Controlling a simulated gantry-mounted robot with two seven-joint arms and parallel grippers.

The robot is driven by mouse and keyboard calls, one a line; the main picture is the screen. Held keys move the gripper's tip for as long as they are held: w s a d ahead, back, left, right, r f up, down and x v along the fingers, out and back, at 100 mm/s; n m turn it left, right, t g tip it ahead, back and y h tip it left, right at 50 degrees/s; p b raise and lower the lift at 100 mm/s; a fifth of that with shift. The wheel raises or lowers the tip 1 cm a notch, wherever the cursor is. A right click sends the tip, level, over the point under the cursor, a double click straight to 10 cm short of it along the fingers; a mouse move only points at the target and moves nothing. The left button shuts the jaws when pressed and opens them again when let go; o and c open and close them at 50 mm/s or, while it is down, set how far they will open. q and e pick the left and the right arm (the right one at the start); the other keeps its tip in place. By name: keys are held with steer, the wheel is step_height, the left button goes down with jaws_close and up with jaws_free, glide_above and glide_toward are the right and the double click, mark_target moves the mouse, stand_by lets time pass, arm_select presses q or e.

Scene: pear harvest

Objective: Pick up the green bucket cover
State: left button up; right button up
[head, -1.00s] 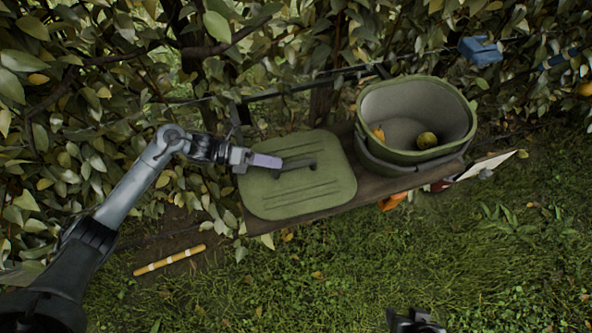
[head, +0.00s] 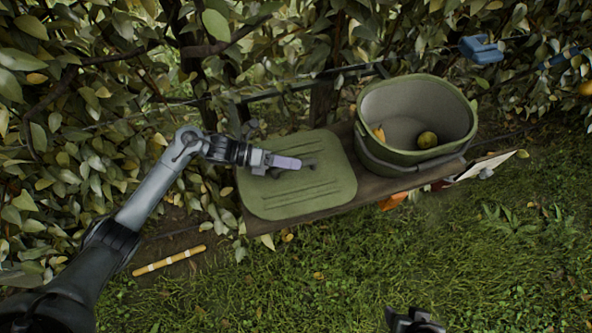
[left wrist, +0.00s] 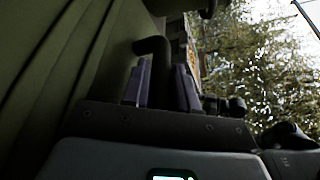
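The green bucket cover (head: 300,195) lies flat on the wooden plank, left of the bucket, with a dark handle (head: 310,163) on top. In the head view my left gripper (head: 288,163) is over the cover at its handle, partly hiding it. In the left wrist view the two purple fingers (left wrist: 163,85) stand apart, with the dark handle (left wrist: 152,45) between them. Firm contact on both sides does not show. The ridged green cover (left wrist: 45,75) fills the left of that view. My right gripper (head: 414,321) shows only as a dark part at the bottom edge.
The green bucket (head: 395,158) stands on the plank (head: 245,217) right of the cover, with a few fruits inside. Leafy branches crowd the back and left. A yellow banded stick (head: 169,260) lies on the ground. Open grass lies in front.

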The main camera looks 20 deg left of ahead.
arm_select(q)
jaws_close()
steer(key=shift+r, duration=0.15)
